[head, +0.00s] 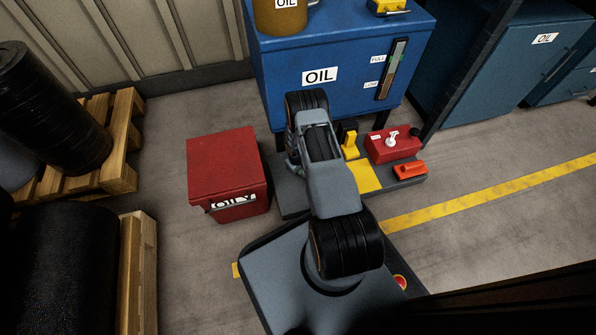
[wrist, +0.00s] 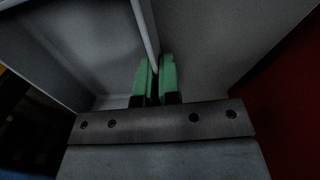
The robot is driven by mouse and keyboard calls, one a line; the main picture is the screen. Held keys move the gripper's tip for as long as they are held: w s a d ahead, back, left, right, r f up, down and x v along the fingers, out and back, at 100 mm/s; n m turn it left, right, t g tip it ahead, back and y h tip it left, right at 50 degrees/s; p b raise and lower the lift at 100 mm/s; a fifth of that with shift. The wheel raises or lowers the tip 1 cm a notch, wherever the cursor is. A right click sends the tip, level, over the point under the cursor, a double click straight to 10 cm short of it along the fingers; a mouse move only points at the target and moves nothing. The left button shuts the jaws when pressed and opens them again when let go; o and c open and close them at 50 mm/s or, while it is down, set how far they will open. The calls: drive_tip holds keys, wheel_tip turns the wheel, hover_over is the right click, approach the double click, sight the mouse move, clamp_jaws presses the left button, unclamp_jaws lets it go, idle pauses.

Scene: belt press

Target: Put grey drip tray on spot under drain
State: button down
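In the wrist view, the grey drip tray (wrist: 85,45) fills the upper left, and I look into its walled inside. Its thin upright wall runs down between the two green fingertips of my gripper (wrist: 154,82). The fingertips are close together on either side of that wall, and my gripper looks shut on it. In the head view, my arm hides most of the gripper, and I cannot clearly make out the tray. The blue oil cabinet (head: 284,84) stands behind my arm.
A red oil bin (head: 222,166) stands left of my arm. A dark low platform (head: 291,198) carries a yellow patch, a red box (head: 392,146) and an orange item (head: 409,169). Pallets (head: 125,140) with black rolls stand at left. Floor at right is clear.

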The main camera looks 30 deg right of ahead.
drive_tip(key=shift+f, duration=0.4)
drive_tip(key=c, duration=1.3)
unclamp_jaws()
drive_tip(key=shift+c, duration=0.2)
